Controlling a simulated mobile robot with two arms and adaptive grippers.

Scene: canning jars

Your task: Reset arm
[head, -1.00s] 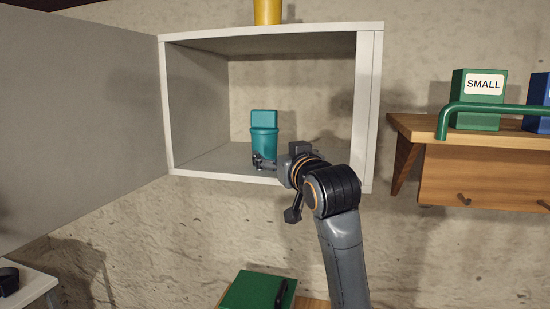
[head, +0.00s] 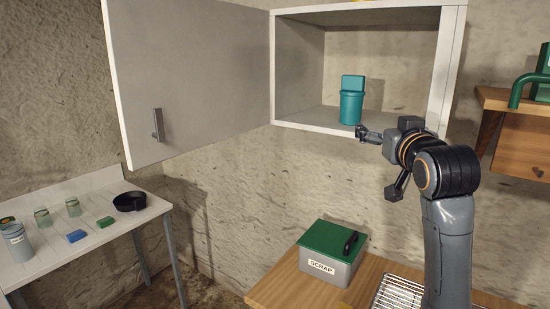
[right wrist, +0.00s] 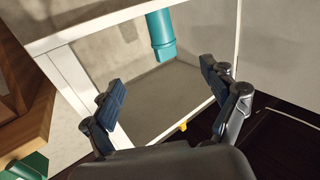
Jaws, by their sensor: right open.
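My right gripper (head: 378,160) is in front of the open wall cabinet (head: 290,70), near its lower front edge. In the right wrist view its two fingers (right wrist: 165,85) are spread apart with nothing between them. A teal canister (head: 351,107) stands upright on the cabinet floor, beyond and above the fingers. It also shows in the right wrist view (right wrist: 161,32), apart from the fingers. My left gripper is not in view.
The cabinet door (head: 190,75) stands wide open to the left. Below are a green-lidded SCRAP box (head: 325,272) and a wire rack (head: 398,292) on a wooden counter. A white table (head: 75,245) at left holds jars and a black pan (head: 130,202). A wooden shelf (head: 510,100) is at right.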

